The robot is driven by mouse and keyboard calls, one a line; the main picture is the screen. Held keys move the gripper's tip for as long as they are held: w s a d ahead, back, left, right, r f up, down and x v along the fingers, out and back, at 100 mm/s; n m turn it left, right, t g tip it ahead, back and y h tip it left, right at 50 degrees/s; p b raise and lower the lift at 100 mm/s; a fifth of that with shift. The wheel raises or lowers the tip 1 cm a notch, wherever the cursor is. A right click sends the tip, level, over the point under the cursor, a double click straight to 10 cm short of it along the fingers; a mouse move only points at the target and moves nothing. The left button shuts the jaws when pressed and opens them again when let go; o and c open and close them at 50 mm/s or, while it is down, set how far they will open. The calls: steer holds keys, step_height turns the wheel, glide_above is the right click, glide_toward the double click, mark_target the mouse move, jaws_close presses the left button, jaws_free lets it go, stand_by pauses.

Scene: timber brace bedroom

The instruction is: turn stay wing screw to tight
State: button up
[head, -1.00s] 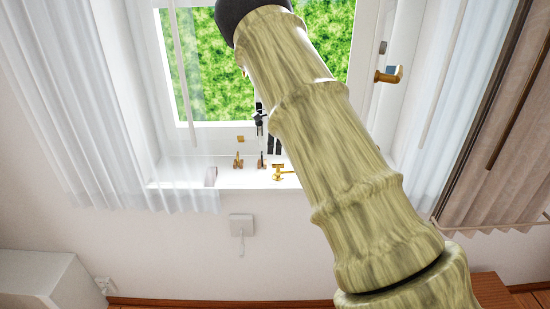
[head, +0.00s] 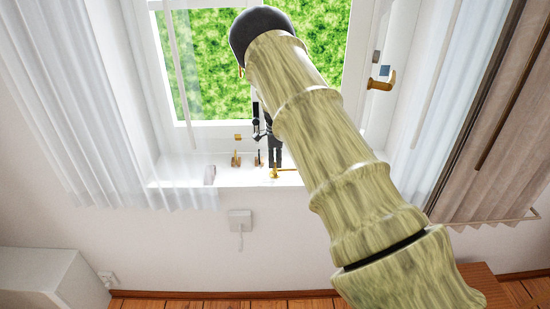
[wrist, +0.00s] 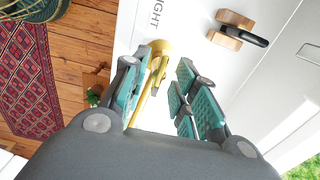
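The brass wing screw (wrist: 158,52) stands on the white sill by the partly visible letters "IGHT". In the wrist view its long brass part runs down between my fingers, nearer the left one. My gripper (wrist: 160,78) is open, with teal pads on both sides of the brass; I cannot tell whether the left pad touches it. In the head view my gripper (head: 273,155) points down at the sill, just above the brass piece (head: 275,173). My arm and gripper hide part of the window behind.
A wood-and-black piece (wrist: 238,30) sits on the sill nearby. The window handle (head: 381,84) is at the right. Sheer curtains (head: 70,100) hang at the side. A red rug (wrist: 38,85) lies on the wooden floor.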

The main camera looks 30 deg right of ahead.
steer(key=shift+f, duration=0.35)
steer(key=shift+c, duration=0.4)
jaws_close()
